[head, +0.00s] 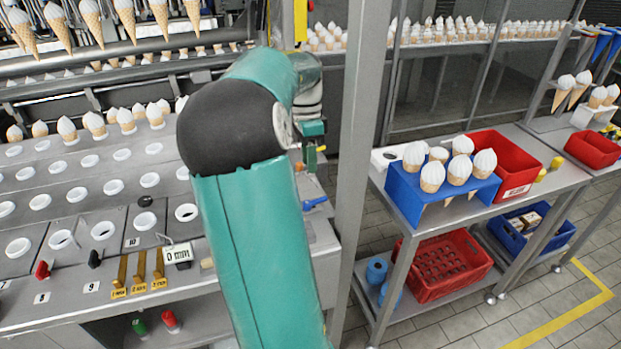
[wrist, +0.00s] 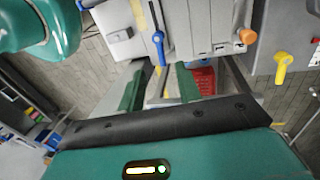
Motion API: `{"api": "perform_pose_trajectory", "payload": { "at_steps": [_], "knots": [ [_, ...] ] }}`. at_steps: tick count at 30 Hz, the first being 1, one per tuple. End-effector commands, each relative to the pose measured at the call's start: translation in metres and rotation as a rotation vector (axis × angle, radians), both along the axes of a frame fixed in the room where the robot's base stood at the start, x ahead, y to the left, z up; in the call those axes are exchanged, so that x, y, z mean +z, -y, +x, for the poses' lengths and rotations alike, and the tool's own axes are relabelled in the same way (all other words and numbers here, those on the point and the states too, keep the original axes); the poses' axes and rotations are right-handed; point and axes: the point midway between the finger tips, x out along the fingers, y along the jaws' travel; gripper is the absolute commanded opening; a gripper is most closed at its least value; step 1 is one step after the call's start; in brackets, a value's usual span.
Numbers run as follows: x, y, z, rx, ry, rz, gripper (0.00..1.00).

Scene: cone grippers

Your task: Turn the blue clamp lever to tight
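The blue clamp lever (head: 315,203) sticks out at the right end of the grey machine bench, just left of the grey post. In the wrist view the blue lever (wrist: 159,48) hangs on a light grey panel, its rounded end towards my gripper. My gripper (wrist: 160,86) has its two green fingers apart with nothing between them. The lever appears beyond the fingertips, above the gap in the picture; I see no clear contact. In the head view my arm hides most of the gripper.
A yellow lever (wrist: 283,66) and an orange knob (wrist: 248,36) sit right of the blue lever. The grey post (head: 356,120) stands close to my arm. A shelf cart holds a blue cone rack (head: 404,191) and a red bin (head: 517,150).

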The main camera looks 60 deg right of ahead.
Motion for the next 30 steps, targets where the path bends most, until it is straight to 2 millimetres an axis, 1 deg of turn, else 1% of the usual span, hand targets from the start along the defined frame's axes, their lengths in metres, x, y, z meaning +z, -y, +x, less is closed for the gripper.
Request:
{"api": "perform_pose_trajectory", "payload": {
  "at_steps": [1, 3, 8, 27, 29, 30],
  "knots": [
    [0.009, 0.002, 0.001, 0.000, 0.001, -0.002, 0.34],
    [0.019, 0.003, 0.003, 0.000, 0.001, -0.002, 0.34],
    [0.032, 0.005, 0.004, 0.000, 0.000, 0.000, 0.34],
    [0.033, 0.004, 0.004, 0.002, 0.000, 0.000, 0.34],
    [0.034, 0.001, 0.006, 0.017, 0.008, 0.001, 0.34],
    [0.035, -0.003, 0.010, 0.041, 0.019, 0.001, 0.34]
  ]
}}
